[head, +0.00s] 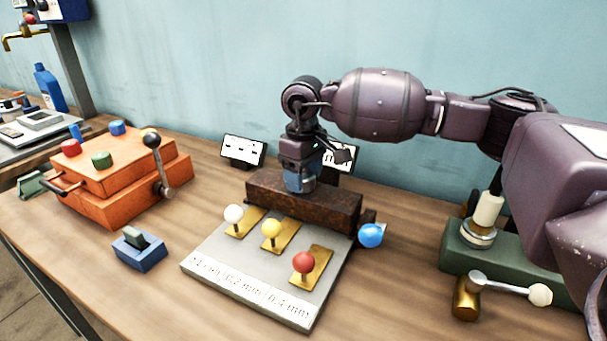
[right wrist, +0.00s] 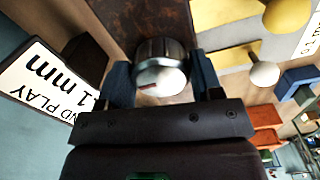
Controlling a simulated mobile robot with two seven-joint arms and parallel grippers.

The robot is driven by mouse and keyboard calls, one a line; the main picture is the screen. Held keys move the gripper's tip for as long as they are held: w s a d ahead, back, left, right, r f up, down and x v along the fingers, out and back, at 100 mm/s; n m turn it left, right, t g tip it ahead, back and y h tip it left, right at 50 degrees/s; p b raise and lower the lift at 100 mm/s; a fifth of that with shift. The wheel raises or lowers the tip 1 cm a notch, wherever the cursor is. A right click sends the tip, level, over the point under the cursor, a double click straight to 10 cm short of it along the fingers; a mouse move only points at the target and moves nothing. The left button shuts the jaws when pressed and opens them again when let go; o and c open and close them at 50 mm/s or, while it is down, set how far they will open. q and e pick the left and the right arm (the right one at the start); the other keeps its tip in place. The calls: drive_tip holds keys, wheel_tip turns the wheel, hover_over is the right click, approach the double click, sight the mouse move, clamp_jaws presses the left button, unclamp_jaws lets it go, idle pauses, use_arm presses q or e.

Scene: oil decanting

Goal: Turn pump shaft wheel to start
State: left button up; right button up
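My right gripper (head: 300,184) points down at the top of a rusty brown block (head: 335,206) on the table. In the right wrist view, a round silver metal knob (right wrist: 160,76) with a small mark on its face sits between the blue fingers of this gripper (right wrist: 162,80). The fingers lie against both sides of the knob, with no clear gap. The gripper hides the knob in the head view. A blue ball (head: 371,235) sits at the block's right end. I cannot tell which part is the pump shaft wheel. My left gripper is not in view.
A grey plate (head: 207,256) with white (head: 233,213), yellow (head: 271,228) and red (head: 303,262) ball levers lies before the block. An orange box (head: 118,178) and blue switch (head: 139,250) stand left. A green base with a white-knobbed crank (head: 540,295) is right. Small signs (head: 243,150) stand behind.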

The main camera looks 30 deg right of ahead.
sight(304, 174)
drive_tip(key=o, duration=0.4)
wheel_tip(304, 174, up, 11)
drive_tip(key=p, duration=0.1)
idle(0.4)
drive_tip(key=shift+f, duration=0.1)
idle(0.4)
